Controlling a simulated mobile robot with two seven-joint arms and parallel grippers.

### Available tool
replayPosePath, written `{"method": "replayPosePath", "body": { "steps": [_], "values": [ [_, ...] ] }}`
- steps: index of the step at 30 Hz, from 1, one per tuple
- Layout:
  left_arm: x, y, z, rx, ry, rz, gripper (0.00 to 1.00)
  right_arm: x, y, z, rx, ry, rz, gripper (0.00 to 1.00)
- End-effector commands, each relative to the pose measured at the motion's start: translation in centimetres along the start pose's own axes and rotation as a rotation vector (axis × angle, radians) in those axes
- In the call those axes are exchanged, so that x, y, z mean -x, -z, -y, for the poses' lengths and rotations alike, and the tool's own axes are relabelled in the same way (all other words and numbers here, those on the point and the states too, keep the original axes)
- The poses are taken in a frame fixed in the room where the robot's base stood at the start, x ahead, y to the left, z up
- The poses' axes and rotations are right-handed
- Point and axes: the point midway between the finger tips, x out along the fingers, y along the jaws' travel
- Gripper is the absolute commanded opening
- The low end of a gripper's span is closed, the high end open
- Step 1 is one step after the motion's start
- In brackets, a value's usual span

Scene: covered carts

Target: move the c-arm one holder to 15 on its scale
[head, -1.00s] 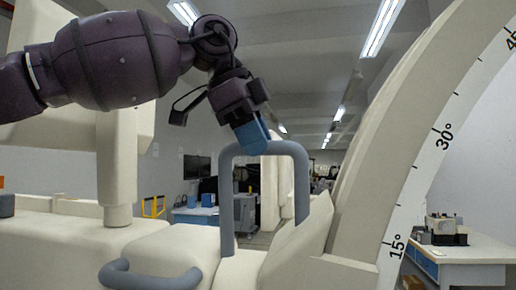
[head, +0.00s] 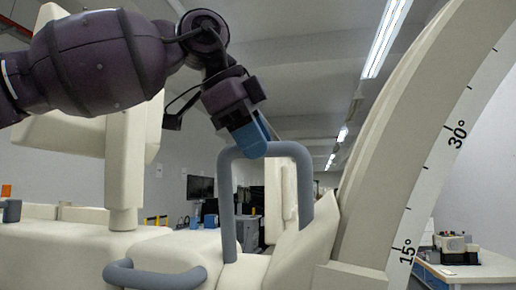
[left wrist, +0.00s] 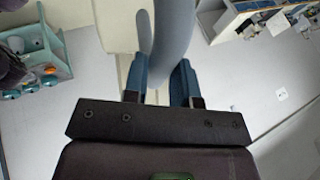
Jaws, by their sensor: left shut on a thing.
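The C-arm (head: 385,150) is a large cream curved arc on the right of the head view. Its white scale (head: 437,165) shows 15° low down and 30° higher up. The cream holder (head: 302,240) sits at the arc's lower end, its edge a little below the 15° mark; I cannot tell the exact reading. A grey looped handle (head: 228,210) stands up from the holder. My left gripper (head: 254,148) is shut on the top of this handle, with its blue fingers around the bar. The left wrist view shows the handle (left wrist: 172,35) between the fingers (left wrist: 162,82). My right gripper is out of view.
A second grey handle (head: 155,277) sticks out low in front of the cream body. A cream column (head: 125,175) stands at the left. A bench with a device (head: 456,248) is behind at the right, and a monitor (head: 201,187) stands farther back.

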Motion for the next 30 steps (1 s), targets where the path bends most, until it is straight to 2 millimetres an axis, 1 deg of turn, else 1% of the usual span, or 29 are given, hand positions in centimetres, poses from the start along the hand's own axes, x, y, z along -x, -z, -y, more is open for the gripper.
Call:
{"method": "replayPosePath", "body": {
  "steps": [1, 5, 12, 13, 15, 18, 24, 30],
  "values": [
    [-0.6, 0.0, -0.6, -0.006, -0.019, 0.005, 0.0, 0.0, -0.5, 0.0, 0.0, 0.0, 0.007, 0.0],
    [-0.6, 0.0, -0.7, -0.008, -0.017, 0.006, 0.0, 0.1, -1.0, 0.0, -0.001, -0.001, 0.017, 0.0],
    [-0.5, 0.0, -0.4, -0.007, -0.009, 0.005, 0.0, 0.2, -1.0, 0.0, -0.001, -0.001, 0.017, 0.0],
    [-0.5, 0.0, -0.4, -0.007, -0.007, 0.005, 0.27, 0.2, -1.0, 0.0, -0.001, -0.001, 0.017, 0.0],
    [-0.4, -0.1, -0.3, -0.006, -0.005, 0.005, 0.38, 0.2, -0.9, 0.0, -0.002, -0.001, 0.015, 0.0],
    [-0.4, -0.1, -0.3, -0.005, -0.004, 0.005, 0.51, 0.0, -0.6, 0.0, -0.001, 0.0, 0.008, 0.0],
    [-0.4, -0.1, -0.3, -0.005, -0.004, 0.004, 0.51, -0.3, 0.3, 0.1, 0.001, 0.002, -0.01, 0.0],
    [-0.3, -0.1, -0.3, -0.004, -0.004, 0.004, 0.51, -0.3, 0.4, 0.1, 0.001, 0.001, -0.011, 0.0]
  ]
}}
